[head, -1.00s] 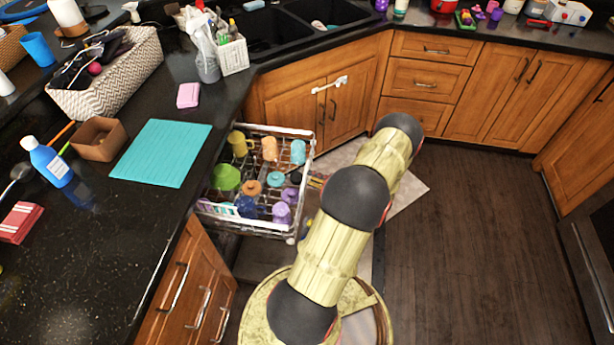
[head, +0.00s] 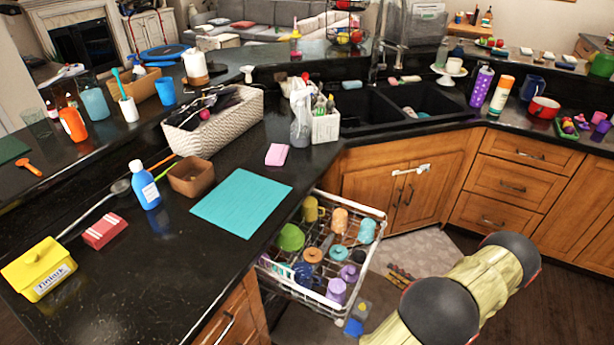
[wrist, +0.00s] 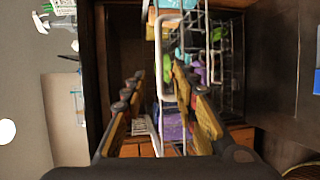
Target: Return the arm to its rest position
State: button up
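My arm (head: 455,300) shows at the lower right of the head view, right of the pulled-out dish rack (head: 372,262).
The rack holds several cups and bowls, including a yellow mug (head: 311,208). The black counter (head: 130,290) is left of it, with a teal mat (head: 240,203). Wooden cabinets (head: 400,190) stand behind. A rug (head: 420,248) lies on the floor.

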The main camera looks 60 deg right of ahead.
jog(key=w+a+n+g+y, duration=0.2)
jog(key=a+n+y, duration=0.4)
jog(key=a+n, duration=0.7)
jog(key=w+a+r+n+g, duration=0.4)
jog(key=w+a+r+n, duration=0.25)
jog(key=r+n, duration=0.45)
jog(key=w+a+r+n+g+h, duration=0.1)
jog(key=w+a+r+n+g, duration=0.4)
jog(key=a+r+n, duration=0.55)
jog(key=w+a+r+n+g, duration=0.3)
jog(key=w+a+r+n, duration=0.35)
jog(key=n, duration=0.75)
jog(key=w+a+r+n+t, duration=0.3)
jog(key=a+r+n, duration=0.5)
jog(key=a+r, duration=0.6)
jog(key=shift+a+t, duration=0.7)
jog(key=shift+a, duration=0.55)
